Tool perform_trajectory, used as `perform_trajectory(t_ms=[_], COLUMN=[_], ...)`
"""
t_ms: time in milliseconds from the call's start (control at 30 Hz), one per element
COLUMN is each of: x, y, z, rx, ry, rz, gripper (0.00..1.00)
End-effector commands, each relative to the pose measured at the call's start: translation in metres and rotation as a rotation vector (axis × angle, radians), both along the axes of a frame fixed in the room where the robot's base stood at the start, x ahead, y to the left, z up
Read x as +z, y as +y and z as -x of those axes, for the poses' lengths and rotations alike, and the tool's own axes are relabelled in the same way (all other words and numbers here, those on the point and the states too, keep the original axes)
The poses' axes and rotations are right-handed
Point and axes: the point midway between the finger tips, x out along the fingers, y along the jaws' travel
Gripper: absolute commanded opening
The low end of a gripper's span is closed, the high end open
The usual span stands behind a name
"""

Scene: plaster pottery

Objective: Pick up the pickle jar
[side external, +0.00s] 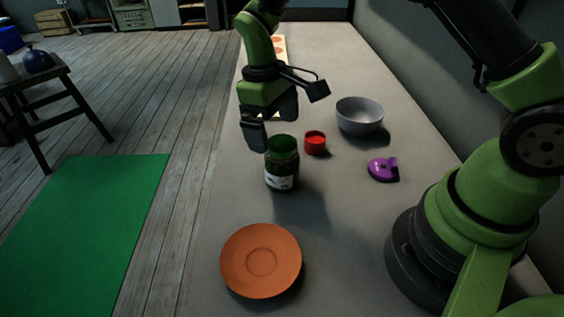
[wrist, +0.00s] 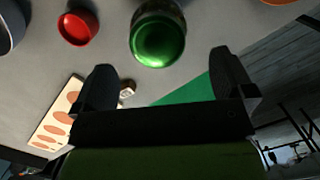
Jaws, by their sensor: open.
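The pickle jar (side external: 282,165) is a dark green glass jar with a green lid and a pale label. It stands upright on the grey table (side external: 325,245). My gripper (side external: 268,130) is above and just behind the jar in the side external view, tilted downward, and its jaws are empty. In the wrist view the jar's green lid (wrist: 158,42) shows beyond the space between the two open fingers (wrist: 165,80). I cannot tell from the side view whether a finger touches the jar.
A red cup (side external: 316,143), grey bowl (side external: 360,116) and purple object (side external: 383,169) stand right of the jar. An orange plate (side external: 261,260) lies in front. A pale board with orange ovals (wrist: 58,118) lies behind. The table's left edge is close to the jar.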

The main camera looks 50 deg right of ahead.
Motion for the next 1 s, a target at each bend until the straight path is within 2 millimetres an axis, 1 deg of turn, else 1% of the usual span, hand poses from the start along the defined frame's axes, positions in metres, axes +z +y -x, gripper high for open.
perform_trajectory(t_ms=[33,267,400,500,600,800,833,867,900,967,1000], x=[-0.007,-0.026,-0.047,-0.060,-0.066,-0.066,-0.066,-0.066,-0.066,-0.066,-0.066], y=[-0.001,-0.002,-0.005,-0.005,-0.005,-0.005,-0.005,-0.005,-0.005,-0.005,-0.005], z=[0.002,0.008,0.017,0.018,0.019,0.018,0.018,0.018,0.018,0.018,0.018], rx=[0.000,-0.002,-0.003,-0.003,-0.003,-0.003,-0.003,-0.003,-0.003,-0.002,-0.002], ry=[0.004,0.003,0.005,0.002,0.001,-0.001,-0.001,-0.001,-0.001,-0.001,-0.001], rz=[0.000,0.000,0.000,-0.001,-0.002,-0.003,-0.003,-0.003,-0.003,-0.003,-0.003], gripper=[1.00,1.00,1.00,1.00,1.00,1.00,0.95,0.89,0.79,0.66,0.56])
